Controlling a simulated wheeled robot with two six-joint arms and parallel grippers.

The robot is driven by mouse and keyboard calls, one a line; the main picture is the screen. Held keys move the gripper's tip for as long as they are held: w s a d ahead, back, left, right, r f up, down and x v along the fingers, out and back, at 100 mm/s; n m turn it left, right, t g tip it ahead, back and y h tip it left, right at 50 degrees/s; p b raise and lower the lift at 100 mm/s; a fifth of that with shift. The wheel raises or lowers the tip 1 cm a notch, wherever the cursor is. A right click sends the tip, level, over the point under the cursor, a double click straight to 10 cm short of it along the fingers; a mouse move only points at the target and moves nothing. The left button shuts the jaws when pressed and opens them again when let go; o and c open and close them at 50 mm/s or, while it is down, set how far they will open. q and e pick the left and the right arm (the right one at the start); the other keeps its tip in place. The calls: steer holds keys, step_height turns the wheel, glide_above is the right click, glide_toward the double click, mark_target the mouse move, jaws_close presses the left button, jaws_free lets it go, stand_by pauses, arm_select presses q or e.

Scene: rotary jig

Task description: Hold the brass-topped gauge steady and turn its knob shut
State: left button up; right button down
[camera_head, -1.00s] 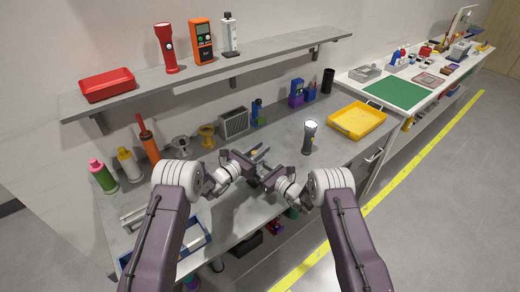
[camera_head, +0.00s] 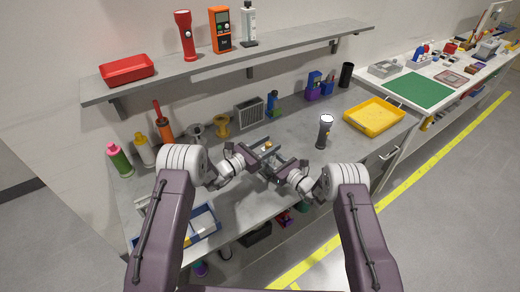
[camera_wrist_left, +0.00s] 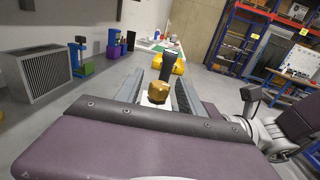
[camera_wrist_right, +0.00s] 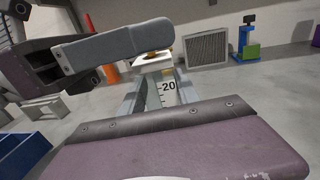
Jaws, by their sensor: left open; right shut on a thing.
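My right gripper (camera_wrist_right: 157,88) is shut on the white gauge body, below the brass top. My left gripper (camera_wrist_left: 158,84) is open, its two fingers on either side of the brass top without clear contact. In the head view both grippers meet over the grey bench. The gauge's lower end is hidden.
A dark torch (camera_head: 325,131) stands on the bench right of the grippers, before a yellow tray (camera_head: 375,113). Blue bins (camera_head: 200,224) lie front left; bottles (camera_head: 119,159) stand at left. A shelf (camera_head: 240,62) overhangs the back.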

arm_select(q)
steer(key=v, duration=0.9)
arm_select(e)
steer(key=c, duration=0.8)
jaws_free()
steer(key=v, duration=1.1)
steer(key=shift+s+d+r, duration=0.1)
steer(key=shift+s+d, duration=0.2)
steer(key=shift+s, duration=0.1)
